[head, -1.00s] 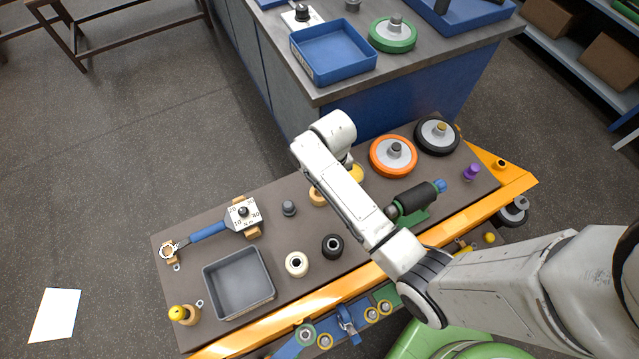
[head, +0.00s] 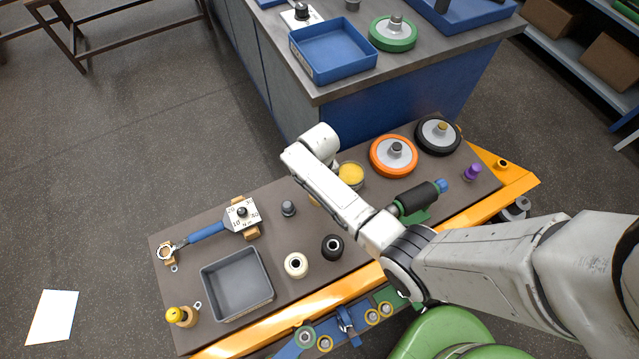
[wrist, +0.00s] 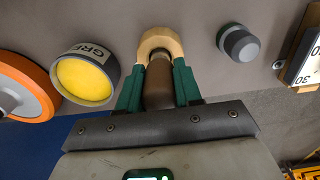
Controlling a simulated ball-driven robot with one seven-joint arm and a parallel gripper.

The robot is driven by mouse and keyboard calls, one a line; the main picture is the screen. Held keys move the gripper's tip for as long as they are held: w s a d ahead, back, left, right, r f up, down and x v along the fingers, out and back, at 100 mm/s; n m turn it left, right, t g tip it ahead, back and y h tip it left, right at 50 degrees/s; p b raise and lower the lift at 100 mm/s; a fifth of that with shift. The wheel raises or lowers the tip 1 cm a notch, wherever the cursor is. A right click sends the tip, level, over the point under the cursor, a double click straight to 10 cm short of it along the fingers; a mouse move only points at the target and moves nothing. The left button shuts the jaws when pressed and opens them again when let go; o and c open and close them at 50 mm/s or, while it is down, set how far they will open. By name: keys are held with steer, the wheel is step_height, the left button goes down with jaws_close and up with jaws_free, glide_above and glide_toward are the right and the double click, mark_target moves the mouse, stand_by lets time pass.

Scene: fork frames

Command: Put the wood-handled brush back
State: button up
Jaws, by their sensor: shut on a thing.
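In the wrist view my gripper (wrist: 158,78) has its two green fingers shut on a brown handle (wrist: 158,88), which I take to be the wood-handled brush. The handle's upper end meets the opening of a pale wooden U-shaped holder (wrist: 160,40) on the bench. I cannot tell whether the handle rests in the holder or is just above it. The brush's bristles are not visible. In the head view my arm hides the gripper and the brush, and only a sliver of the wooden holder (head: 313,201) shows.
A yellow grease tin (wrist: 85,78) and an orange wheel (wrist: 22,92) lie left of my gripper in the wrist view; a grey knob (wrist: 238,43) stands right. The head view shows a grey tray (head: 237,283), black spool (head: 332,246), cream spool (head: 296,265) and green-based roller (head: 418,198).

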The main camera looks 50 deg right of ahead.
steer(key=shift+f, duration=0.1)
steer(key=o, duration=0.6)
steer(key=shift+f, duration=0.1)
steer(key=o, duration=0.4)
step_height(320, 180, up, 12)
steer(key=shift+r+p, duration=0.15)
steer(key=shift+p, duration=0.4)
steer(key=s+a+r+n, duration=0.1)
steer(key=s+a, duration=0.1)
steer(key=s, duration=0.4)
steer(key=s+a+r+n, duration=0.1)
steer(key=s+a+r, duration=0.1)
steer(key=s, duration=0.5)
steer(key=s+a+r+n+t, duration=0.1)
steer(key=s+a+r+n, duration=0.1)
steer(key=s, duration=0.5)
steer(key=shift+s+a+r, duration=0.15)
steer(key=shift+s+a, duration=0.05)
steer(key=shift+a, duration=0.35)
